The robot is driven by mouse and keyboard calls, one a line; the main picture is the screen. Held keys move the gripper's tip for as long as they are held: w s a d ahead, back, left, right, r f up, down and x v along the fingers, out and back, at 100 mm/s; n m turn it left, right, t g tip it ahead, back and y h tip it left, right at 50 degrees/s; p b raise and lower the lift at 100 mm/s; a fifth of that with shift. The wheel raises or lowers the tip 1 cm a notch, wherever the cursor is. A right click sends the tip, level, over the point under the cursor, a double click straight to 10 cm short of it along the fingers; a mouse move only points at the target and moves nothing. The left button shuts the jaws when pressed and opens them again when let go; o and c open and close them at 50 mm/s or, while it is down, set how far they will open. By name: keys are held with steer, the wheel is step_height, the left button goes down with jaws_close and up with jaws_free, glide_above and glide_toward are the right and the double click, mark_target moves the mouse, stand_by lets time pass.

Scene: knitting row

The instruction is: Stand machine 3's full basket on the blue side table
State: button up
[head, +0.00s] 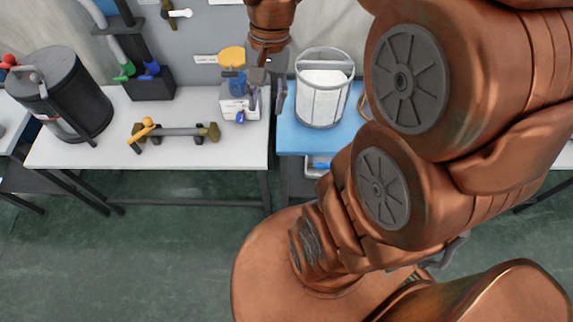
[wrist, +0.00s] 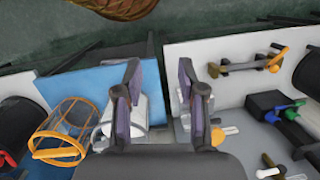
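A pale grey basket (head: 323,103) filled with white material stands upright on the blue side table (head: 290,140) in the head view. My gripper (head: 268,98) hangs just left of that basket, near the gap between the blue table and the white table. In the wrist view my gripper's fingers (wrist: 162,98) are apart with nothing between them. The pale basket (wrist: 138,113) is partly hidden behind the left finger there, on the blue table (wrist: 95,82). I cannot read which machine it belongs to.
An orange-rimmed wire basket (wrist: 58,148) stands near the blue table's end. The white table (head: 200,165) holds a black canister (head: 72,95), a grey bar tool (head: 180,132) and a small white box (head: 238,108). My arm covers the right of the head view.

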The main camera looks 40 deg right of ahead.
steer(key=s+a+f+n+h, duration=0.1)
steer(key=s+a+n, duration=0.1)
steer(key=s+n, duration=0.2)
steer(key=s+a+f+n+h, duration=0.1)
steer(key=s+a+f+n, duration=0.1)
steer(key=s, duration=0.7)
steer(key=a+n, duration=0.1)
steer(key=n, duration=0.1)
steer(key=shift+f+n+g, duration=0.2)
steer(key=shift+n+g, duration=0.1)
steer(key=shift+g, duration=0.1)
steer(key=shift+d, duration=0.1)
